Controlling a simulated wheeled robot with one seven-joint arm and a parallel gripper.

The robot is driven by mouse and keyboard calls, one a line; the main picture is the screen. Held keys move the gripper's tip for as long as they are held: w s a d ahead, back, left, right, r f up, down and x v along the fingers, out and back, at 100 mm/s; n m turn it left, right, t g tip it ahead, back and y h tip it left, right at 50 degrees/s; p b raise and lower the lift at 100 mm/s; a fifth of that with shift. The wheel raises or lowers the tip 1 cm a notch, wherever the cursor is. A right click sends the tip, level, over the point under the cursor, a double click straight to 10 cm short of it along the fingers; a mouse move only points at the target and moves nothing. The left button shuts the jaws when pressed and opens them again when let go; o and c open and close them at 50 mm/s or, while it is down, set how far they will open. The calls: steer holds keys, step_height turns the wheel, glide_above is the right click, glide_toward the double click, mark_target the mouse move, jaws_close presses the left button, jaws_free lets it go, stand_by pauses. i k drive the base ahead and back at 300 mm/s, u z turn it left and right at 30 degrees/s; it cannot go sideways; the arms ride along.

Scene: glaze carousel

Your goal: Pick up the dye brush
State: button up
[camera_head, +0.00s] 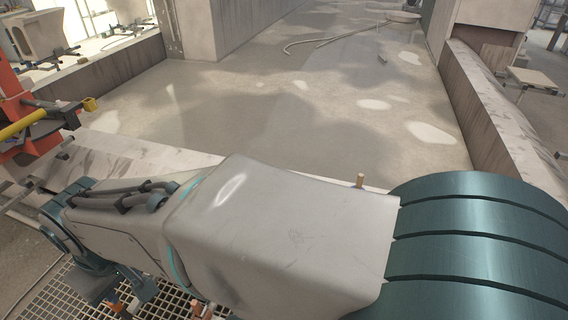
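I cannot pick out a dye brush for certain in the head view. A small upright tan peg-like tip (360,181) shows just behind my arm; what it belongs to is hidden. Small copper-coloured ends (206,311) show below my arm at the bottom edge, mostly covered. My arm crosses the lower picture from right to left and bends down at the lower left. Dark teal parts at its far end hang over a grating; I cannot make out the fingers or whether they hold anything.
A metal grating (60,295) lies below my arm. A red-orange frame with a yellow bar (24,124) stands at the left edge. Low concrete walls (492,105) flank a wet floor (260,110), largely clear, with a hose (335,40) at the back.

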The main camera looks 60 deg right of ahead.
mark_target(360, 179)
steer(key=z, duration=3.05)
steer(key=i, duration=0.1)
steer(key=z, duration=0.1)
